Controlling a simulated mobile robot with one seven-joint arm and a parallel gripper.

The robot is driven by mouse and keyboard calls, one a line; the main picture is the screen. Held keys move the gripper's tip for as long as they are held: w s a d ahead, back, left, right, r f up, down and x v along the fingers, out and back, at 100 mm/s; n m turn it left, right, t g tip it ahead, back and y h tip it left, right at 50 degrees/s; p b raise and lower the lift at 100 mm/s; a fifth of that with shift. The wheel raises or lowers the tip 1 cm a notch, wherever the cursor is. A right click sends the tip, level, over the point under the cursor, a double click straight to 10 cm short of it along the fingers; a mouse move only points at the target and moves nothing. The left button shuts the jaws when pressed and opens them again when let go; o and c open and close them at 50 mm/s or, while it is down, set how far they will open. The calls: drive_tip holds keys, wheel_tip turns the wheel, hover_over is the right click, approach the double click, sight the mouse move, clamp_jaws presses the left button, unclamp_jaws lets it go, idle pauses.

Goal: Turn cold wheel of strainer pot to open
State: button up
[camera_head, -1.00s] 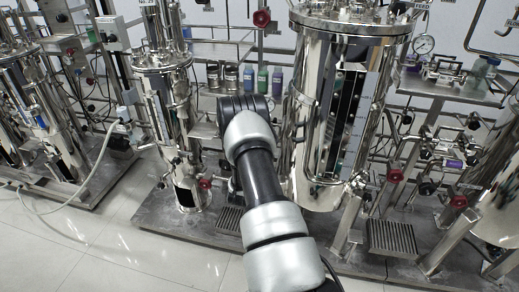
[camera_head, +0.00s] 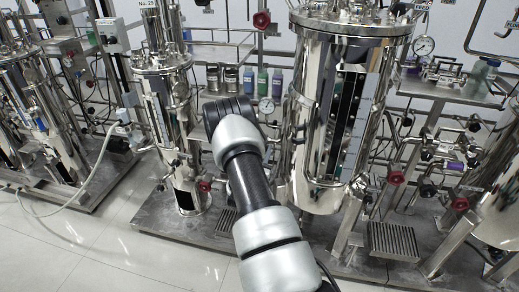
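A large steel vessel (camera_head: 312,120) stands at the centre right, and a slimmer steel vessel (camera_head: 150,72) stands left of my arm. I cannot tell which one is the strainer pot. Red handwheels show low beside the slim vessel (camera_head: 206,184), right of the large vessel (camera_head: 396,178), farther right (camera_head: 461,203), and on the back pipe (camera_head: 262,19). No cold label is readable, so I cannot tell which is the cold wheel or how far any is turned. My arm rises between the two vessels. My gripper is hidden behind it.
A round gauge (camera_head: 266,105) shows just right of my arm, and another gauge (camera_head: 424,46) is at the upper right. Bottles and jars stand on a back shelf (camera_head: 214,93). Pipes crowd the right side.

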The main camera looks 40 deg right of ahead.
drive_tip(key=o, duration=0.4)
drive_tip(key=shift+a, duration=0.1)
drive_tip(key=p+v, duration=0.3)
drive_tip(key=v, duration=1.4)
drive_tip(key=shift+s+a, duration=0.1)
drive_tip(key=shift+a, duration=0.05)
